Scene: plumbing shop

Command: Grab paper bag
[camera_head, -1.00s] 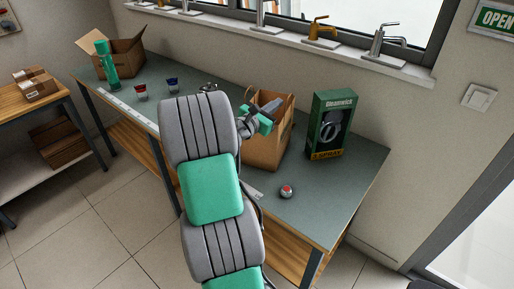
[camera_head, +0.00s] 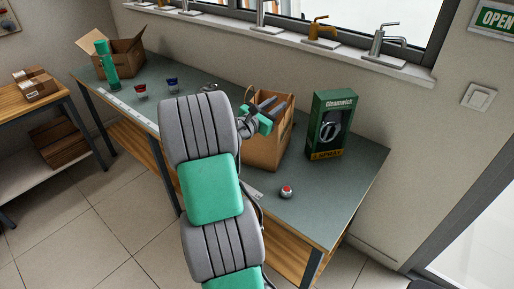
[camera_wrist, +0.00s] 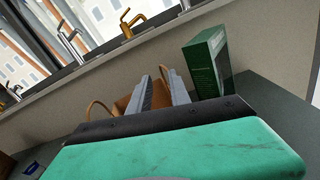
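The brown paper bag (camera_head: 264,151) stands upright on the grey-green workbench, to the left of a green box. My gripper (camera_head: 272,104) is at the top of the bag, with two grey fingers spread apart. In the wrist view the fingers of my gripper (camera_wrist: 163,85) point away from me with a gap between them. Part of the paper bag (camera_wrist: 124,104) and a looped handle (camera_wrist: 98,108) show to the left of the fingers. My gripper body hides most of the bag there. I cannot tell whether the fingers touch it.
The green shower box (camera_head: 331,124) stands close to the right of the bag. A small red-and-white item (camera_head: 286,191) lies near the bench's front edge. Faucets line the windowsill (camera_head: 290,42).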

